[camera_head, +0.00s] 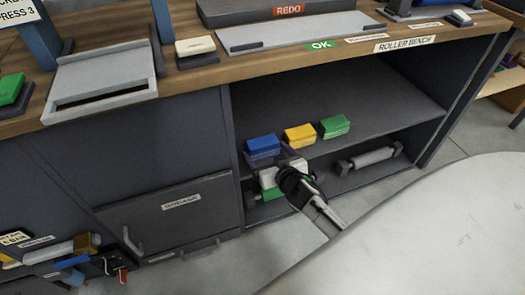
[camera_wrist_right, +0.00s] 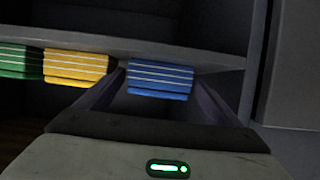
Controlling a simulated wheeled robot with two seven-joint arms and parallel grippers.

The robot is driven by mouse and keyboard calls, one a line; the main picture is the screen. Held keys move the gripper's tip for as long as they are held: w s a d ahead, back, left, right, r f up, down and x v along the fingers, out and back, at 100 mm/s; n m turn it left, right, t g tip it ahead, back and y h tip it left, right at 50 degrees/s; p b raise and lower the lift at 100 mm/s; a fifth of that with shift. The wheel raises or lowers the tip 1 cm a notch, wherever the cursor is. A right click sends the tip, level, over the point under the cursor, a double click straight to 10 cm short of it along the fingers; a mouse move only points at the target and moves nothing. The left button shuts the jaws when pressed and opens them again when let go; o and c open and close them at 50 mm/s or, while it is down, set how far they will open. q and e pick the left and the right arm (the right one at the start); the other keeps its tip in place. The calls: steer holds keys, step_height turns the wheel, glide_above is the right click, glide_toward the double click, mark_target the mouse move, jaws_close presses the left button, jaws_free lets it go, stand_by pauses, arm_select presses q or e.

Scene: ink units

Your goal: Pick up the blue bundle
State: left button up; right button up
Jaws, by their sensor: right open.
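The blue bundle (camera_head: 262,144) sits at the left end of a row on the shelf under the roller bench. It also shows in the right wrist view (camera_wrist_right: 160,80), centred between the two dark fingers. My right gripper (camera_head: 276,158) is in front of the shelf edge, just below and beside the blue bundle. Its fingers are spread, one to each side of the bundle in the wrist view, with nothing held. I cannot tell whether they reach past the bundle's front face. My left gripper is not in view.
A yellow bundle (camera_head: 300,135) and a green bundle (camera_head: 334,126) stand to the right of the blue one on the same shelf (camera_head: 385,110). A grey roller (camera_head: 372,159) lies lower down. The cabinet's side wall is close on the left.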

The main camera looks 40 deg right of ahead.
steer(key=shift+x, duration=1)
steer(key=shift+r, duration=0.1)
steer(key=c, duration=0.9)
